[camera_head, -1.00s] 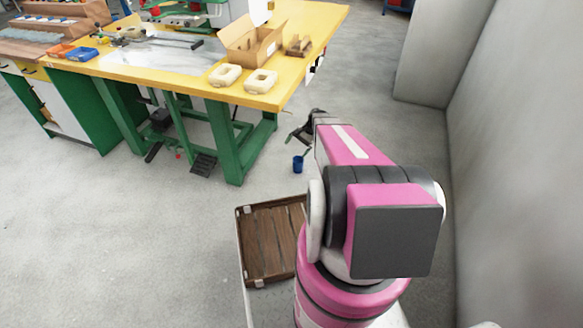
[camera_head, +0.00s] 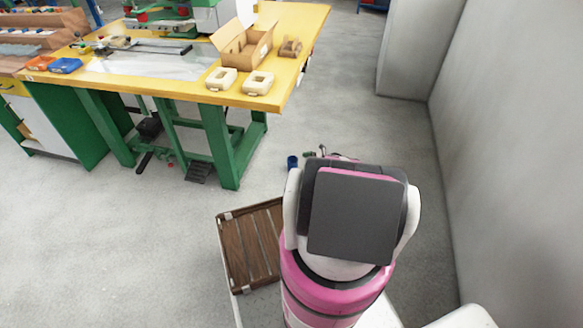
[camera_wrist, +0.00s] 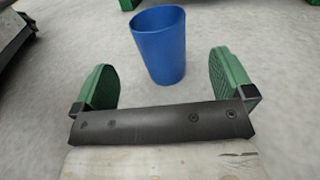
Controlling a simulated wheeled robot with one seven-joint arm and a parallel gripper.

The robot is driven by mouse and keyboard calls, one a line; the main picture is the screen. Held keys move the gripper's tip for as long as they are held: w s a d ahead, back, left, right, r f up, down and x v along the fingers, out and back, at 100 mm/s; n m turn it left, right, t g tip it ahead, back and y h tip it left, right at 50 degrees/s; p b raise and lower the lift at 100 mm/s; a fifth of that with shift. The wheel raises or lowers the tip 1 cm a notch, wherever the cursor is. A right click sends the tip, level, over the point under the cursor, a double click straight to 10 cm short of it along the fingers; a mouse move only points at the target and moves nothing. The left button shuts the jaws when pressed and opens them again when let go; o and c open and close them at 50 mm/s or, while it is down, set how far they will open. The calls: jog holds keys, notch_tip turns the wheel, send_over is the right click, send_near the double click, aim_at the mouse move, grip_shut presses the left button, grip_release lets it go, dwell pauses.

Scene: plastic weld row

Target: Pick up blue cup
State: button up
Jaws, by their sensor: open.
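The blue cup (camera_head: 292,162) stands upright on the grey floor, to the right of the workbench legs in the head view. In the wrist view the blue cup (camera_wrist: 161,46) is large, just beyond my gripper and roughly centred between its fingers. My gripper (camera_wrist: 166,80) is open, with a green pad on each side and nothing held between them. The cup appears apart from both pads. In the head view most of my gripper is hidden behind my arm; only a small part shows right beside the cup.
A yellow-topped workbench (camera_head: 150,80) with green legs stands at the left. It bears a cardboard box (camera_head: 243,47) and two cream parts. A wooden slatted tray (camera_head: 250,250) lies beside my base. A grey wall (camera_head: 500,150) runs along the right. Floor around the cup is clear.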

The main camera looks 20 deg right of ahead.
aim_at(292, 161)
jog(key=x, duration=0.9)
jog(key=shift+s+r, duration=0.1)
jog(key=shift+r, duration=0.15)
jog(key=shift+c, duration=0.4)
jog(key=c, duration=0.9)
